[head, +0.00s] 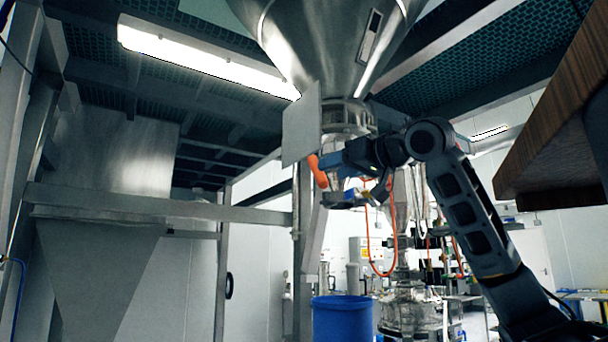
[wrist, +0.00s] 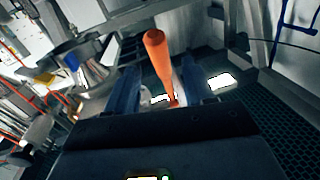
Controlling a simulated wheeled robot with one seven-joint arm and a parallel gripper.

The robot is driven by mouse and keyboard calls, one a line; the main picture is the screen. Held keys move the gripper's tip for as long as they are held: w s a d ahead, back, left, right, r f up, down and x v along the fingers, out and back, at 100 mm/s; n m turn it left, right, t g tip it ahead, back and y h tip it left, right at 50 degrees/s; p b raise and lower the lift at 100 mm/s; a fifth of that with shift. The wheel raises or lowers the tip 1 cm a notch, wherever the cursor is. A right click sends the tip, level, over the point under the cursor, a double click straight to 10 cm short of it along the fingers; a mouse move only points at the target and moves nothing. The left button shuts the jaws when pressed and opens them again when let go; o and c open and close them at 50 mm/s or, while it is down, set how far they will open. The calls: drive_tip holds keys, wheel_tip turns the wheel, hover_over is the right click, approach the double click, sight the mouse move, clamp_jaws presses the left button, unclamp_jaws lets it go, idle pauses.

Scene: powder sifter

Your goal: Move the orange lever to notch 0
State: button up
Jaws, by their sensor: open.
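The orange lever (head: 317,170) hangs below the steel hopper's outlet in the head view, slanting down to the right. In the wrist view the orange lever (wrist: 160,62) stands between the two blue fingers, its thick rounded end pointing up in the picture. My gripper (head: 332,165) is at the lever, and its arm reaches in from the right. In the wrist view my gripper (wrist: 160,88) is open, with a finger on each side of the lever; I cannot tell whether either touches it. No notch marks are legible, so the lever's notch cannot be read.
The large steel hopper (head: 335,45) is above my gripper, with a flat grey plate (head: 301,125) beside its outlet. A blue drum (head: 342,318) stands below. A brown wooden edge (head: 555,110) juts in at the right. A steel frame fills the left.

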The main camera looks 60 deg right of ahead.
drive_tip(key=shift+p+x, duration=1.15)
drive_tip(key=shift+x, duration=2.7)
clamp_jaws()
